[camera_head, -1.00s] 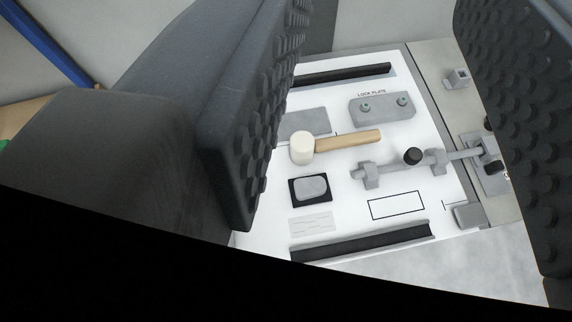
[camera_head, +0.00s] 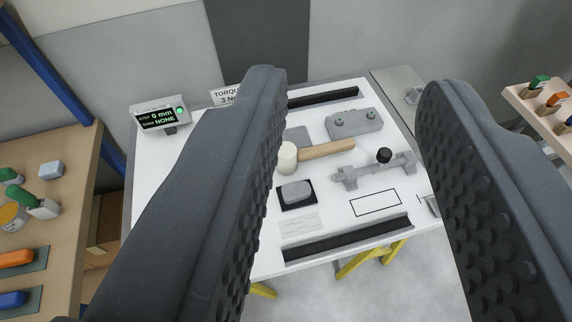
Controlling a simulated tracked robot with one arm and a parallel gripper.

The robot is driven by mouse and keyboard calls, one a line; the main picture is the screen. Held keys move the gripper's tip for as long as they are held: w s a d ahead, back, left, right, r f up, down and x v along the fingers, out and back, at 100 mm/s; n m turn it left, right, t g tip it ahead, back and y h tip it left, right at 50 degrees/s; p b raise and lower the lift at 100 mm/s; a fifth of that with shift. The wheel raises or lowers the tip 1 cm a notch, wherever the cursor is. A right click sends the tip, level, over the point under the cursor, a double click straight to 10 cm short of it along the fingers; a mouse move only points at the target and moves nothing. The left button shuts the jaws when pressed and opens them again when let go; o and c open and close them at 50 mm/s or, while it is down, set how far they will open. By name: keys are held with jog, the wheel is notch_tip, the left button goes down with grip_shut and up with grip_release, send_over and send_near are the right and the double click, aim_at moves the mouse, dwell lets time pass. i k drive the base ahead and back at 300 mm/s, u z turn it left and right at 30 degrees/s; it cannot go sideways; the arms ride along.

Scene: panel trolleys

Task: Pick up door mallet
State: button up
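The door mallet (camera_head: 325,150) lies on its side on the white panel top. Its pale cylindrical head (camera_head: 287,157) is at the left, close beside my left finger in the picture, and its wooden handle points right. My gripper (camera_head: 350,120) is open, with one dark studded finger on each side of the picture. The mallet shows in the gap between the fingers, beyond and below them, and nothing is held.
A grey lock plate block (camera_head: 354,123), a bolt bar with a black knob (camera_head: 384,156) and a grey oval pad (camera_head: 295,193) lie near the mallet. A display (camera_head: 160,118) stands at the back left. A wooden bench (camera_head: 50,160) is left; a tool rack (camera_head: 545,105) is right.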

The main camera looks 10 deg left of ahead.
aim_at(288, 155)
jog(key=z, duration=0.1)
jog(key=i, duration=0.95)
jog(key=u, duration=0.1)
